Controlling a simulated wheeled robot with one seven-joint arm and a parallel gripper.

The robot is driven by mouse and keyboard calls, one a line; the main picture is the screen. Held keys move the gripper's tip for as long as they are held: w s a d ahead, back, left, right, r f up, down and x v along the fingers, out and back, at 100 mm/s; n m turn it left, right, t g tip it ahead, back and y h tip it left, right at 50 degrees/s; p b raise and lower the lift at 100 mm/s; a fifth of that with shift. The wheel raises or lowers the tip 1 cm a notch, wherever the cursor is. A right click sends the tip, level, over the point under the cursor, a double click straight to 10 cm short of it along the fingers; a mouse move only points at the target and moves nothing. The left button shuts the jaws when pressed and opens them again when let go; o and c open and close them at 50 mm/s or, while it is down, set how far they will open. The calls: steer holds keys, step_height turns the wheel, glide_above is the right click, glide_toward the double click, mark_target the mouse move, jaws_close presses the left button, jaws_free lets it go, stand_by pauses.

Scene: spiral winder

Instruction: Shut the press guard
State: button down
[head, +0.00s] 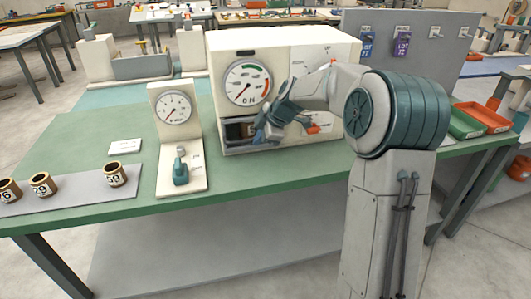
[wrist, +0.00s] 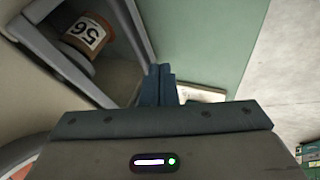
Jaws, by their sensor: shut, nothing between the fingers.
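The press (head: 285,60) is a cream box with a large round dial on the green bench.
A smaller dial gauge stand (head: 174,120) is left of the press. Several numbered rings (head: 115,174) sit on a grey mat at the left. Green and orange trays (head: 484,116) lie at the right. The bench front between stand and arm is clear.

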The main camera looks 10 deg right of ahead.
steer(key=s+f+v, duration=0.1)
steer(key=s+v, duration=0.2)
steer(key=v, duration=0.9)
steer(key=s+f+m+g+h+p, duration=0.1)
steer(key=s+m+h+p, duration=0.1)
steer(key=s+m, duration=0.7)
steer(key=s+f+m+g+h+p, duration=0.1)
steer(key=s+m+p, duration=0.3)
steer(key=s+m, duration=0.5)
steer(key=shift+s+f+h, duration=0.8)
steer(key=shift+s+h, duration=0.1)
steer(key=shift+s, duration=4.75)
steer(key=shift+d, duration=0.1)
